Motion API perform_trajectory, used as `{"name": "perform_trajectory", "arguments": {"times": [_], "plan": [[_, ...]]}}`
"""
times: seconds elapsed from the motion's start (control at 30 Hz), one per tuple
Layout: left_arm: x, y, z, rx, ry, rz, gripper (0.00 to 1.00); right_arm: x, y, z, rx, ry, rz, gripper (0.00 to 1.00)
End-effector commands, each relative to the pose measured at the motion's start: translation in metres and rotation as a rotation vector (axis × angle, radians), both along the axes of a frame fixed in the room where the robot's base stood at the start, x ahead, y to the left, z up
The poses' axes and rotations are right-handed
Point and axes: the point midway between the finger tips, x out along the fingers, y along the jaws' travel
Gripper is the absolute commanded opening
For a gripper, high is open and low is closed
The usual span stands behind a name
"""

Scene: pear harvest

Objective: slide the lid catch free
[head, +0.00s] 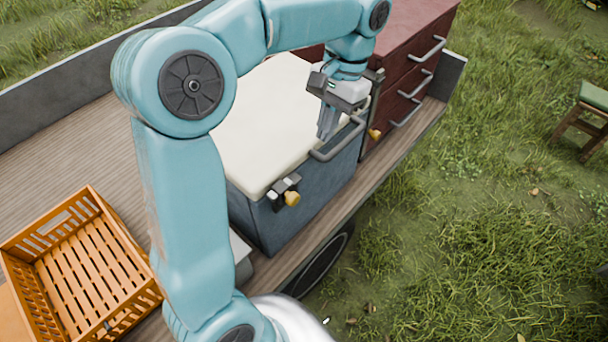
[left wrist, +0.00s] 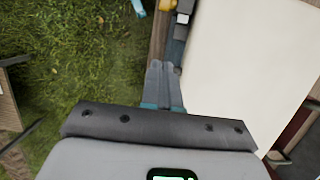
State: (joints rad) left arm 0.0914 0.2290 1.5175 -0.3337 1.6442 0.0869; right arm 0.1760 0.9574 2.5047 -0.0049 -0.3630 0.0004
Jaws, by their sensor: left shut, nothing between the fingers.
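A blue-grey box (head: 300,215) with a cream lid (head: 265,120) stands on the cart. A dark catch with a yellow knob (head: 291,198) sits at the left of its front, just under the lid edge. A second yellow knob (head: 374,134) shows near the right end of the front. A grey bar handle (head: 338,145) lies between them. My left gripper (head: 325,134) is shut and empty, pointing down by the lid's front edge near the handle. In the left wrist view its closed fingers (left wrist: 163,70) lie beside the lid (left wrist: 245,50), apart from a yellow knob (left wrist: 167,5).
A red drawer cabinet (head: 405,40) with grey handles stands right behind the box. An empty orange crate (head: 80,265) is at the left on the wooden cart bed (head: 75,150). Grass lies in front, with a green-topped stool (head: 590,105) at the far right.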

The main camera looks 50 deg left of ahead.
Motion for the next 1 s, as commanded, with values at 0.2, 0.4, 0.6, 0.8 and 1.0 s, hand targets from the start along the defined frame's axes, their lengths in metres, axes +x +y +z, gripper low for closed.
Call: {"name": "perform_trajectory", "arguments": {"times": [0.2,0.4,0.6,0.8,1.0], "plan": [[-0.013,-0.001,-0.044,-0.001,0.005,0.0,0.0,0.0,0.0,-0.006,0.0,0.0,0.0,1.0],[-0.024,-0.003,-0.085,-0.002,0.004,0.001,0.0,0.0,0.0,-0.008,0.0,0.0,0.0,1.0],[-0.051,-0.006,-0.093,-0.002,0.001,0.001,0.0,0.0,0.0,-0.005,0.0,0.0,0.0,1.0],[-0.061,-0.007,-0.096,-0.001,0.0,0.0,0.0,0.0,0.0,-0.005,0.0,0.0,0.0,1.0],[-0.062,-0.007,-0.097,-0.001,0.0,-0.001,0.0,0.0,0.0,-0.005,0.0,0.0,0.0,1.0]]}}
